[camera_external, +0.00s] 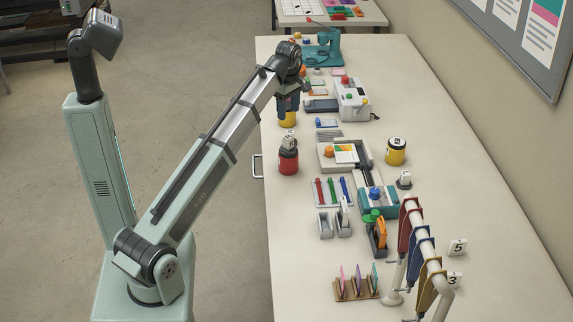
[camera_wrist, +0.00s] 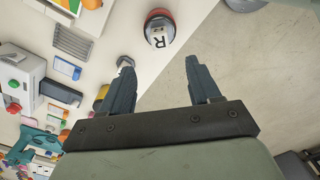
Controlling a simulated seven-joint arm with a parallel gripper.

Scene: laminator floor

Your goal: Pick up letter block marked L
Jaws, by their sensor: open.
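I cannot make out a block marked L in either view. A white block marked R (camera_wrist: 160,41) sits on a red and black jar (camera_wrist: 157,17) in the wrist view; the jar (camera_external: 289,161) also shows in the external view with its white block (camera_external: 290,141). Another small white block (camera_external: 405,178) stands on a dark base farther right, its mark too small to read. My gripper (camera_external: 288,108) is over the table's left edge, by a yellow container (camera_external: 287,119) that it partly hides. In the wrist view my gripper (camera_wrist: 159,66) is open, with nothing seen between its fingers.
A yellow and black jar (camera_external: 396,151), a paper tray (camera_external: 330,155), a pen tray (camera_external: 334,196) and a white machine (camera_external: 352,101) crowd the table (camera_external: 470,180). The right strip is mostly clear.

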